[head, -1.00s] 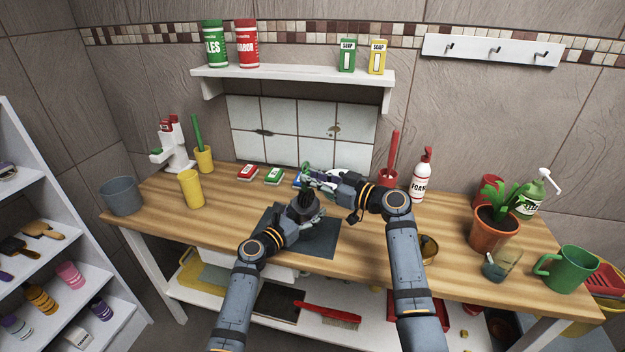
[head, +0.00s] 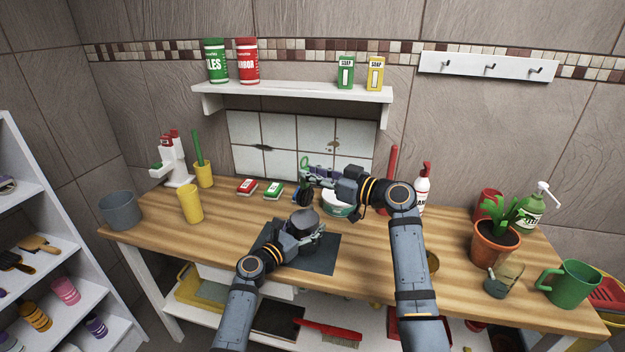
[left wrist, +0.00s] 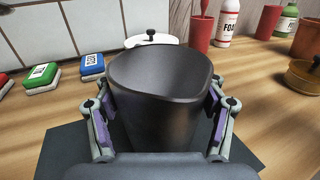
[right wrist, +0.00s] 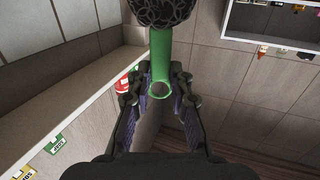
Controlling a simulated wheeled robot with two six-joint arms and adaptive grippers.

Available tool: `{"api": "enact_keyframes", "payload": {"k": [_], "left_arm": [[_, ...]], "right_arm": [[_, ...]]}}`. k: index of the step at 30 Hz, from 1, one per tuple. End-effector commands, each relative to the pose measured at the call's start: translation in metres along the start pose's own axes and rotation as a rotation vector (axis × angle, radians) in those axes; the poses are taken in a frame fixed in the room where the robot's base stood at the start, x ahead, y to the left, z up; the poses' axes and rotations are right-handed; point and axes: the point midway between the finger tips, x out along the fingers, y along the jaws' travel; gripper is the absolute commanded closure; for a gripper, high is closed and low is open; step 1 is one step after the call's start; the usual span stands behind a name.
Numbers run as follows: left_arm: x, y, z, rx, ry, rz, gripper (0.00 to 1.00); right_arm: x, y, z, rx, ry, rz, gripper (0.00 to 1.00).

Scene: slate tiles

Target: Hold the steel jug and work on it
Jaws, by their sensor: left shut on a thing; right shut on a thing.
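The dark steel jug (head: 304,222) stands upright over the dark mat (head: 322,255). My left gripper (head: 300,232) is shut on it from the front; in the left wrist view the pads press both sides of the jug (left wrist: 160,105). Its open mouth faces up, and its inside looks dark. My right gripper (head: 312,178) is shut on a green-handled scrubber, whose black wiry head (head: 305,198) hangs just above and behind the jug, apart from it. In the right wrist view the green handle (right wrist: 161,60) with its ring end is between the fingers.
A white lidded pot (head: 338,208) stands behind the jug. Red (head: 247,187) and green (head: 272,190) sponges lie left of it. A yellow cup (head: 190,203) and grey bucket (head: 119,210) stand at left, a potted plant (head: 494,242) and green mug (head: 568,284) at right.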

Motion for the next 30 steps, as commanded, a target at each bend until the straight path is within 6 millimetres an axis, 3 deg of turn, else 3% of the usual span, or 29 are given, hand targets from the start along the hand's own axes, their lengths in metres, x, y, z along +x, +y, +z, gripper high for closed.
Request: {"api": "enact_keyframes", "payload": {"k": [4,5,10,22,26,30], "left_arm": [[0.0,0.0,0.0,0.0,0.0,0.0,0.71],[0.0,0.0,0.0,0.0,0.0,0.0,0.25],[0.0,0.0,0.0,0.0,0.0,0.0,0.03],[-0.005,0.001,-0.001,0.001,0.0,0.001,0.03],[-0.027,0.0,-0.002,0.003,0.002,0.001,0.03],[-0.063,0.0,-0.002,0.004,0.003,0.001,0.03]], "right_arm": [[0.0,0.0,0.0,0.0,0.0,0.0,1.0],[0.0,0.0,0.0,0.0,0.0,0.0,1.0],[0.0,0.0,0.0,0.0,0.0,0.0,1.0],[0.0,0.0,0.0,0.0,0.0,0.0,1.0],[0.0,0.0,0.0,0.0,0.0,0.0,1.0],[0.0,0.0,0.0,0.0,0.0,0.0,1.0]]}}
